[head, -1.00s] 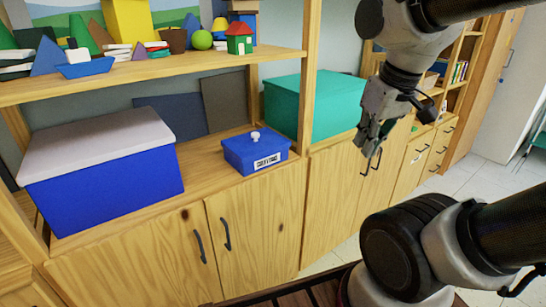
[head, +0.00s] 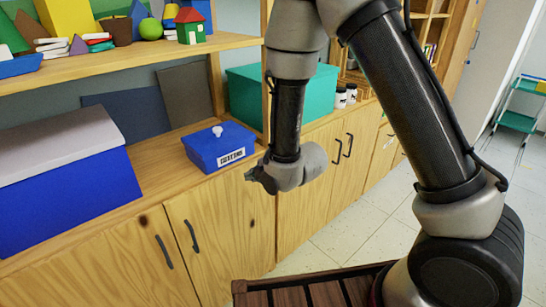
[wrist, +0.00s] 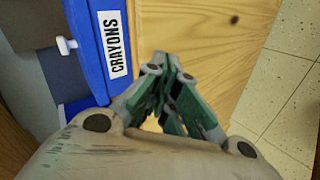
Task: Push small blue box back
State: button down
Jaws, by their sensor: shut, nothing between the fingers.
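The small blue box (head: 208,155) sits on the wooden cabinet top, near its front edge. It has a blue lid with a white knob and a white label on its front. In the wrist view the box (wrist: 92,75) is at the upper left, and its label reads CRAYONS. My gripper (head: 250,174) is just right of the box's front right corner in the head view. In the wrist view the fingertips (wrist: 163,58) are shut and empty beside the labelled front. I cannot tell whether they touch the box.
A large blue box with a pale lid (head: 65,195) stands to the left. A teal box (head: 245,92) stands at the back right. Dark panels (head: 130,110) lean on the wall behind the small box. A shelf (head: 130,58) with toys hangs above.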

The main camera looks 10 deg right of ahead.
aim_at(232, 158)
notch_tip(232, 158, up, 4)
jog(key=w+a+n+t+y, duration=0.1)
jog(key=w+n+t, duration=0.1)
jog(key=n, duration=0.1)
jog(key=shift+x, duration=4.6)
jog(key=shift+r, duration=0.15)
jog(key=shift+w+a, duration=0.1)
jog(key=shift+a, duration=0.05)
jog(key=shift+w+a, duration=2)
jog(key=shift+w, duration=1)
jog(key=shift+w+a, duration=2)
jog(key=shift+w, duration=1)
jog(key=shift+w+a, duration=2)
jog(key=shift+w, duration=0.95)
jog(key=shift+s+d+r, duration=0.1)
jog(key=shift+s+d, duration=0.35)
jog(key=shift+s, duration=0.2)
jog(key=shift+s+d, duration=0.4)
jog(key=shift+s, duration=0.25)
